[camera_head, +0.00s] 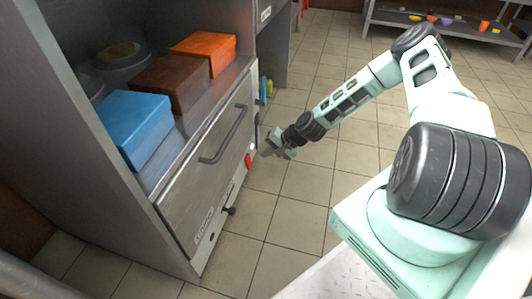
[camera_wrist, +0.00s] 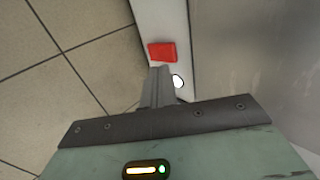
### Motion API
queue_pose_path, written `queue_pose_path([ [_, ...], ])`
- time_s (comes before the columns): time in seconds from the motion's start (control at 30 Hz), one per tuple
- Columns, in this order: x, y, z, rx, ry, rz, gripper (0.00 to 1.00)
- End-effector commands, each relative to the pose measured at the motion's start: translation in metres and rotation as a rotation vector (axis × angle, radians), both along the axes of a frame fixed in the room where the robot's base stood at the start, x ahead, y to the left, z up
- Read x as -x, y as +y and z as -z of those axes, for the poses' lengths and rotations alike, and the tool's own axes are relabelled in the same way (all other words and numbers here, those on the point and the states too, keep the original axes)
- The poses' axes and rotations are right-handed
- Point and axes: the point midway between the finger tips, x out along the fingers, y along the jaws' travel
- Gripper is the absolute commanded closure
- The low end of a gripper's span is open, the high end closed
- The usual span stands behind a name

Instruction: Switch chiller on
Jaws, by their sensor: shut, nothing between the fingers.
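The chiller (camera_head: 215,165) is a metal unit with a drawer front and a dark handle, low at the left in the head view. A red switch (camera_head: 249,160) sits on its lower right front strip. In the wrist view the red switch (camera_wrist: 162,52) lies just beyond the fingertips on a white strip, beside a bright white round spot. My gripper (camera_head: 268,152) is shut and empty, close to the red switch. In the wrist view my gripper (camera_wrist: 159,72) points at the switch's lower edge; I cannot tell whether they touch.
Blue (camera_head: 136,127), brown (camera_head: 171,84) and orange (camera_head: 205,52) boxes stand on top of the chiller. A dark knob-like part (camera_head: 230,211) sticks out low on its front. A metal shelf (camera_head: 450,30) stands at the back right. The tiled floor (camera_head: 300,190) before the chiller is clear.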

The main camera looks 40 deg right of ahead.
Motion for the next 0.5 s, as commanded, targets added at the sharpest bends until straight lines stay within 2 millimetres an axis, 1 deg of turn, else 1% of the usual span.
queue_pose_path([
  [0.03, 0.003, -0.003, -0.01, 0.001, 0.001, 0.001, 1.0],
  [0.33, 0.02, -0.017, -0.051, 0.002, 0.0, 0.001, 1.0],
  [0.5, 0.028, -0.023, -0.068, 0.002, 0.0, 0.001, 1.0],
])
